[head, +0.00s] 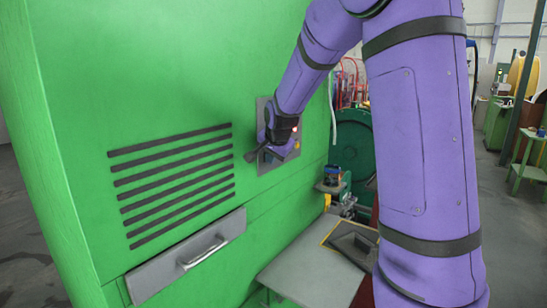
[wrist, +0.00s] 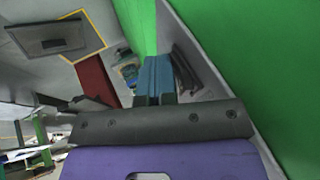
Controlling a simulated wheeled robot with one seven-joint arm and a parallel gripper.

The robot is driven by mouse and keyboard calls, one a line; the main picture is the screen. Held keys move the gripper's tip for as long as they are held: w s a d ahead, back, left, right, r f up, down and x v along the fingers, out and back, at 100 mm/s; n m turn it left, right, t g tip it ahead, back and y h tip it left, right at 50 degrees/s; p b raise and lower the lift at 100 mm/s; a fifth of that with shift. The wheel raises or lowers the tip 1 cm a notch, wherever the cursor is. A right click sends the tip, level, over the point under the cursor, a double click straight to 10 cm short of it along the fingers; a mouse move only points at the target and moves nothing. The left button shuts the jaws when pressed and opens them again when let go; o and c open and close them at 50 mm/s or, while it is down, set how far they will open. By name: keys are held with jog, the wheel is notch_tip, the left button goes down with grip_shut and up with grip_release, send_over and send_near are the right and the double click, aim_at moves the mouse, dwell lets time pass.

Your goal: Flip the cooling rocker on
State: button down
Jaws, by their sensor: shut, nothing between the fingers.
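A grey control panel (head: 262,104) is on the green machine's front face, right of the vent slots. My gripper (head: 251,156) is shut in front of the panel's lower left part, its tips pointing left and close to it. I cannot tell whether they touch it. A small red light (head: 295,129) and a yellow spot show at the panel's right edge. My gripper and wrist hide most of the panel, and I cannot make out the cooling rocker in the head view.
Dark vent slots (head: 175,175) and a drawer with a metal handle (head: 204,252) are left of and below the panel. A grey platform with a yellow-edged dark plate (head: 352,240) juts out at the lower right. The green wall lies close beside my gripper.

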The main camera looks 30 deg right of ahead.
jog(key=shift+r, duration=0.2)
jog(key=shift+r, duration=0.75)
